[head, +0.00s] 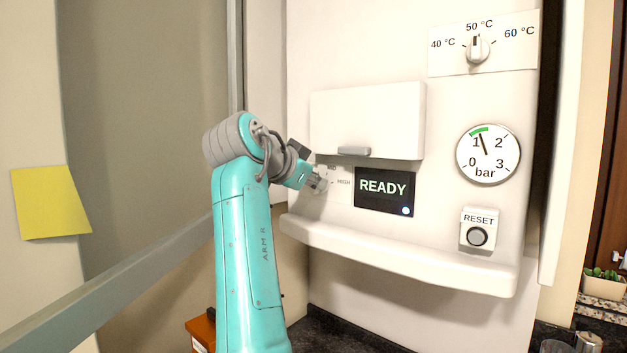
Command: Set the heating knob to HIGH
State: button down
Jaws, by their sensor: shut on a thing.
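The heating knob's label plate (341,196) is on the white panel, left of the dark READY display. HIGH is printed at its right, and part of another word shows above. My gripper (319,184) is at this plate, shut on the heating knob. The knob itself is mostly hidden by the gripper and arm, so I cannot tell where its pointer stands.
A white box with a grey handle (354,151) juts out just above my gripper. A white ledge (400,257) runs below. The READY display (384,191), pressure gauge (488,154), temperature dial (478,50) and RESET button (477,235) are to the right.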

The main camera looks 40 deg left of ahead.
jog(key=m, duration=0.1)
jog(key=m+y, duration=0.2)
jog(key=shift+d+f+t, duration=0.3)
jog(key=shift+d, duration=0.05)
jog(key=m+y, duration=0.1)
jog(key=m, duration=0.1)
jog(key=m+t, duration=0.1)
jog(key=m, duration=0.1)
jog(key=shift+d+f+y, duration=0.2)
jog(key=shift+f+y, duration=0.15)
jog(key=shift+y, duration=0.05)
jog(key=shift+m+t, duration=0.3)
jog(key=shift+m, duration=0.1)
jog(key=c, duration=1.2)
grip_release()
jog(key=shift+s, duration=0.1)
jog(key=v, duration=1.1)
jog(key=shift+s+d, duration=0.2)
jog(key=shift+s, duration=0.15)
